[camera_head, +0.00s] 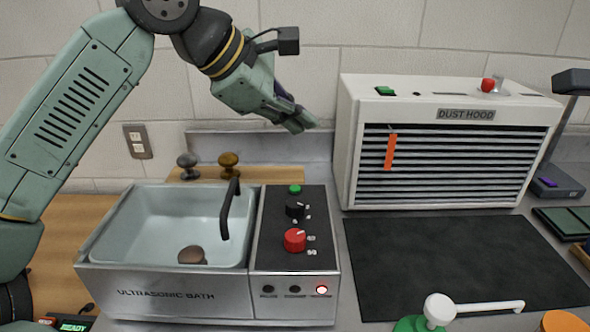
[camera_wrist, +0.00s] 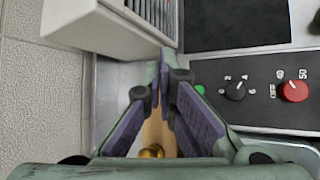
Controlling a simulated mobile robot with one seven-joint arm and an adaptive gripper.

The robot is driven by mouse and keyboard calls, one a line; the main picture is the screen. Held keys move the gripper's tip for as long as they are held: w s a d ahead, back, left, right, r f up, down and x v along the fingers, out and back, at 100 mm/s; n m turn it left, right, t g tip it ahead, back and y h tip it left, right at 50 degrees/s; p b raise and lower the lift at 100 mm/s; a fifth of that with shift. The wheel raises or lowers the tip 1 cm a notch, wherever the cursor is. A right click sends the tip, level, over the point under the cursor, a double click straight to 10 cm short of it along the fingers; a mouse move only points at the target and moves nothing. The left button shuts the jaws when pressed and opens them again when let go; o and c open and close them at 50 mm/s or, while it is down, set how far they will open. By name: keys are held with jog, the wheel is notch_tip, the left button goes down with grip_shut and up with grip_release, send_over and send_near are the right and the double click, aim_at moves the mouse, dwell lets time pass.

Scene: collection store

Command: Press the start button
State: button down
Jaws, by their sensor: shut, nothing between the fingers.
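The ultrasonic bath (camera_head: 215,290) stands at the front, with a dark control panel on its right. A green button (camera_head: 295,189) sits at the back of that panel, behind a black knob (camera_head: 294,210) and a red knob (camera_head: 294,241). In the wrist view the green button (camera_wrist: 199,89) shows partly, just right of my fingers. Another green button (camera_head: 385,91) is on top of the dust hood (camera_head: 355,150). No label reading "start" is legible. My gripper (camera_head: 305,123) is shut and empty, above and behind the bath's panel, left of the hood. Its tips also show in the wrist view (camera_wrist: 163,68).
A red indicator (camera_head: 321,290) glows on the bath's front. The basin (camera_head: 160,225) has a black spout and a brown round item (camera_head: 192,254). A dark mat (camera_head: 460,260) lies before the hood. A white-handled tool (camera_head: 440,308) is at the front.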

aim_at(297, 190)
jog(key=shift+s, duration=0.25)
notch_tip(297, 190, down, 9)
jog(key=b, duration=0.6)
jog(key=shift+w+r+b, duration=0.1)
jog(key=shift+r+b, duration=0.05)
jog(key=shift+b, duration=0.15)
dwell(1.1)
jog(key=shift+f+b, duration=0.45)
jog(key=shift+f+b, duration=0.35)
jog(key=shift+f, duration=0.05)
dwell(0.5)
jog(key=shift+r, duration=0.1)
jog(key=shift+r+p, duration=0.6)
jog(key=shift+r, duration=0.15)
